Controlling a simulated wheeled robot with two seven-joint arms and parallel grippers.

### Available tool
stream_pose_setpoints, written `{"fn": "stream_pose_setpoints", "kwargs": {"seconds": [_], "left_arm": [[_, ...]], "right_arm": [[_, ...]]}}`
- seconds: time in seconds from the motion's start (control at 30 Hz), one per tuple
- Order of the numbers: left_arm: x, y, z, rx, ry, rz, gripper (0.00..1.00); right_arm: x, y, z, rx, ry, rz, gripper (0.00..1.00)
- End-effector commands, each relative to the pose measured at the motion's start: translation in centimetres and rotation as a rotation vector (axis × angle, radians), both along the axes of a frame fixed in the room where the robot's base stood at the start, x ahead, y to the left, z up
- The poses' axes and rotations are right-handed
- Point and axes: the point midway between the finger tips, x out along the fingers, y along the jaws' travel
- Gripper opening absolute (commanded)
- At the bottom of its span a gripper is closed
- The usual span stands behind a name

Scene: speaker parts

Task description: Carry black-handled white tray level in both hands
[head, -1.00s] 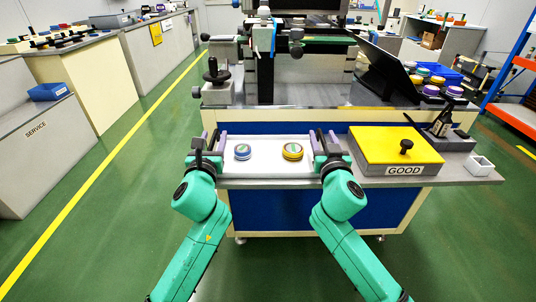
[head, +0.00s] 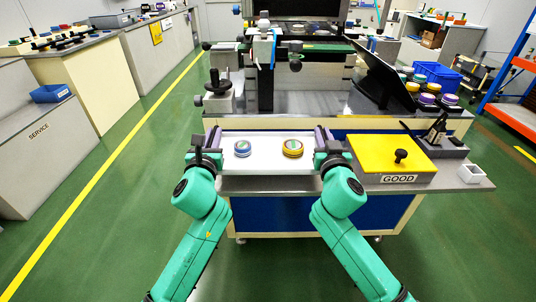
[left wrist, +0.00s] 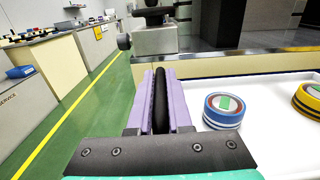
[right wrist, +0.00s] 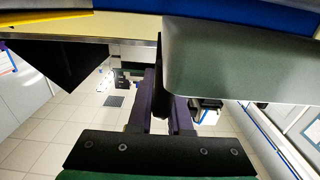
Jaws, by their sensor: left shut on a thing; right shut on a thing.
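The white tray (head: 267,165) is held between my two grippers and looks roughly level in the head view. A blue-and-white round part (head: 242,148) and a yellow one (head: 292,148) lie on it, apart from each other. In the left wrist view the purple fingers of my left gripper (left wrist: 160,100) are shut on a black handle (left wrist: 161,85) beside the tray (left wrist: 265,85). My right gripper (head: 323,141) is shut on the handle at the tray's right end. A black bar shows between its fingers in the right wrist view (right wrist: 160,100).
A grey worktop (head: 262,185) lies under and around the tray; any gap is unclear. A yellow-lidded GOOD box (head: 390,155) stands close right of my right gripper. Machine parts (head: 222,95) stand behind. Green floor is open to the left.

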Motion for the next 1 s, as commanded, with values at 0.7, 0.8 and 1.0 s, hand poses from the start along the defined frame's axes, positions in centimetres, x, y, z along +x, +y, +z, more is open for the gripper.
{"fn": "stream_pose_setpoints", "kwargs": {"seconds": [0.7, 0.8, 1.0], "left_arm": [[0.0, 0.0, 1.1, 0.0, -0.004, 0.0, 0.0], [0.0, 0.0, 1.4, 0.0, -0.005, 0.0, 0.0], [0.0, 0.0, 3.4, 0.0, -0.005, 0.0, 0.0]], "right_arm": [[0.0, -0.1, 1.0, 0.0, -0.003, -0.002, 0.0], [0.0, -0.1, 1.3, 0.0, -0.003, -0.002, 0.0], [0.0, -0.1, 3.3, 0.0, -0.003, -0.002, 0.0]]}}
